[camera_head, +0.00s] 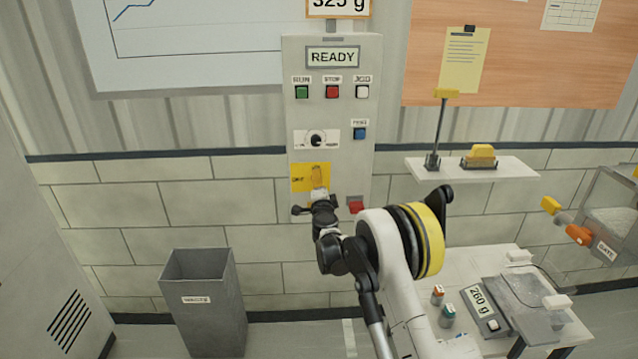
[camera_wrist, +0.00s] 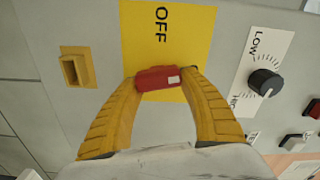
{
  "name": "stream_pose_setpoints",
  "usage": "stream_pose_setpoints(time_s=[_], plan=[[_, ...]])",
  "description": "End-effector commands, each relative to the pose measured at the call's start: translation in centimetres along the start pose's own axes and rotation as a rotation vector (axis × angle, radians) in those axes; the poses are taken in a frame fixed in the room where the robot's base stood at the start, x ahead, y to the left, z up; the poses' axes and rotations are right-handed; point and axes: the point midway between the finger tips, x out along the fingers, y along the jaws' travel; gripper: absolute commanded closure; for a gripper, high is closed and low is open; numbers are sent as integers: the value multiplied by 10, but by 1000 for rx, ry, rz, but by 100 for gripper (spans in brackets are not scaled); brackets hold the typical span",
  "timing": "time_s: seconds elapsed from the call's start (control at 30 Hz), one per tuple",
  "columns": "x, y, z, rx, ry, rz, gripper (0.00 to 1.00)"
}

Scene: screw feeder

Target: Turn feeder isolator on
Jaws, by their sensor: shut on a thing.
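The feeder isolator is a red handle (camera_wrist: 158,78) on a yellow plate (camera_wrist: 195,40) marked OFF on the grey control panel. In the wrist view my gripper (camera_wrist: 160,85) has its two yellow fingers on either side of the handle, shut on it. The handle lies across the picture below the word OFF, with a small pale patch on its face. In the head view the yellow plate (camera_head: 299,172) is partly covered by my gripper (camera_head: 318,182), which hides the handle. No ON marking is visible.
The panel (camera_head: 350,185) also carries a selector knob (camera_head: 316,138), several push buttons and a READY display (camera_head: 333,57). In the wrist view a yellow bracket (camera_wrist: 76,70) sits left of the plate and a black knob (camera_wrist: 265,82) right. A grey bin (camera_head: 205,295) stands below left.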

Motion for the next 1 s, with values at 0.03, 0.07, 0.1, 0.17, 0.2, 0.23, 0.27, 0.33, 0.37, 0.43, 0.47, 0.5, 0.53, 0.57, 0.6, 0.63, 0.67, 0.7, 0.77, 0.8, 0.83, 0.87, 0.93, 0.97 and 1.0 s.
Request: stream_pose_setpoints(time_s=[0.03, 0.07, 0.1, 0.17, 0.2, 0.23, 0.27, 0.33, 0.37, 0.43, 0.47, 0.5, 0.53, 0.57, 0.6, 0.63, 0.67, 0.7, 0.77, 0.8, 0.83, 0.87, 0.93, 0.97, 1.0], plan=[[0, 0, 0, 32, 0, 0, 81], [0, 0, 0, 53, 0, 0, 81], [0, 0, 0, 80, 0, 0, 81], [0, 1, 0, 116, 0, 0, 81], [0, 1, 0, 138, 0, 0, 81], [0, 1, 0, 153, 0, 0, 81], [0, 1, 0, 168, 0, 0, 81], [0, 2, 0, 196, 0, 0, 81], [0, 2, 0, 206, 0, 0, 81], [0, 2, 0, 227, 0, 0, 81], [0, 2, 0, 233, 0, 0, 81], [0, 2, 0, 241, 0, 0, 81], [0, 2, 0, 246, 0, 0, 81], [0, 2, 0, 250, 0, 0, 81], [0, 2, 0, 255, 0, 0, 81], [0, 2, 0, 257, 0, 0, 81], [0, 2, 0, 259, 0, 0, 81], [0, 2, 0, 260, 0, 0, 81], [0, 2, 0, 261, 0, 0, 81], [0, 2, 0, 262, 0, 0, 81], [0, 2, 0, 262, 0, 0, 81], [0, 2, 0, 261, 0, 0, 81], [0, 2, 0, 261, 0, 0, 81], [0, 2, 0, 261, 0, 0, 81], [0, 2, 0, 261, 0, 0, 81]])
